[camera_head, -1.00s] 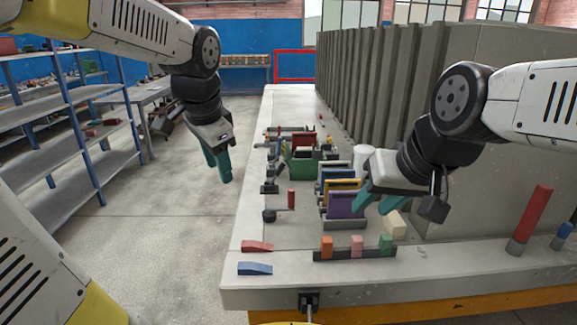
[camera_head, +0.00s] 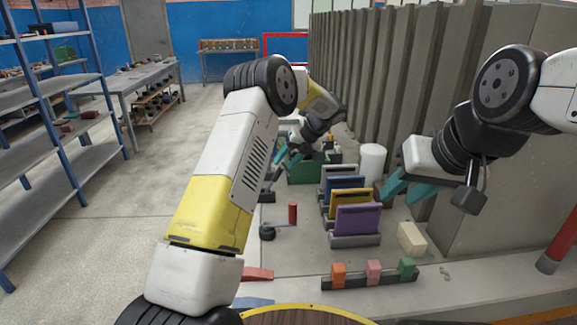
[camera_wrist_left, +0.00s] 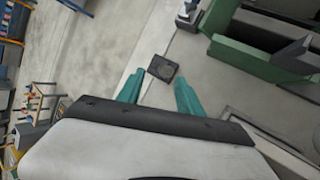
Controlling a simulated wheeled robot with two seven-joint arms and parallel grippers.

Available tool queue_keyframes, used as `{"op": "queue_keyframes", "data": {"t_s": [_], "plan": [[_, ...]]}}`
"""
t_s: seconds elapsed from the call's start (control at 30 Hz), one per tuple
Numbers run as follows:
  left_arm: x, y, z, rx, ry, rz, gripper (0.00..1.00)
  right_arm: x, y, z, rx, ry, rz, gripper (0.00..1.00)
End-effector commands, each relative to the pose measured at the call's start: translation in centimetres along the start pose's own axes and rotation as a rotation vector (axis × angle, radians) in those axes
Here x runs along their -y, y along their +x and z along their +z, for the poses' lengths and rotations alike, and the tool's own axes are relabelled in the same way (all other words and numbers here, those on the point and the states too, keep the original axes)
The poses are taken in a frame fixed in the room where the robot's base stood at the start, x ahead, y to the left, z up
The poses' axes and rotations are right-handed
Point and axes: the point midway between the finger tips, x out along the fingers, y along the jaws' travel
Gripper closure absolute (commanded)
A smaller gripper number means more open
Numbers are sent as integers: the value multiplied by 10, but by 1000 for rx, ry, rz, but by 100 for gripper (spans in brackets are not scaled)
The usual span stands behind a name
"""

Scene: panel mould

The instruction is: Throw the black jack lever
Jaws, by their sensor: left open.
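My left gripper (camera_head: 284,160) is open, low over the left edge of the bench, near the green block holder (camera_head: 304,173). In the left wrist view, a small dark block (camera_wrist_left: 160,70) lies beyond and between the two teal fingertips, with nothing gripped. I cannot tell for sure whether this block is the black jack lever. In the head view, my arm and gripper partly hide the dark fittings on this bench edge. My right gripper (camera_head: 408,190) is open and empty, over the bench right of the panels.
Purple (camera_head: 357,219), yellow and blue panels stand in racks. A white cylinder (camera_head: 372,160) and a cream block (camera_head: 411,238) are close to my right gripper. Tall grey ribs stand behind.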

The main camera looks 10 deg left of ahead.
Motion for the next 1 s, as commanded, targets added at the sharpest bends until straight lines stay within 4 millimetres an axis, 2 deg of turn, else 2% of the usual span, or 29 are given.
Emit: {"op": "queue_keyframes", "data": {"t_s": [0.1,0.27,0.5,0.63,0.8,1.0], "plan": [[7,8,0,4,48,15,57,0,0,0,0,0,0,64],[7,23,0,4,58,19,57,0,0,0,0,0,0,64],[7,62,0,3,56,18,57,0,0,0,0,0,0,64],[6,78,0,3,56,18,57,0,0,0,0,0,0,64],[7,86,1,5,55,16,57,0,0,0,0,0,0,64],[7,86,1,5,55,16,57,0,0,0,0,0,0,64]]}}
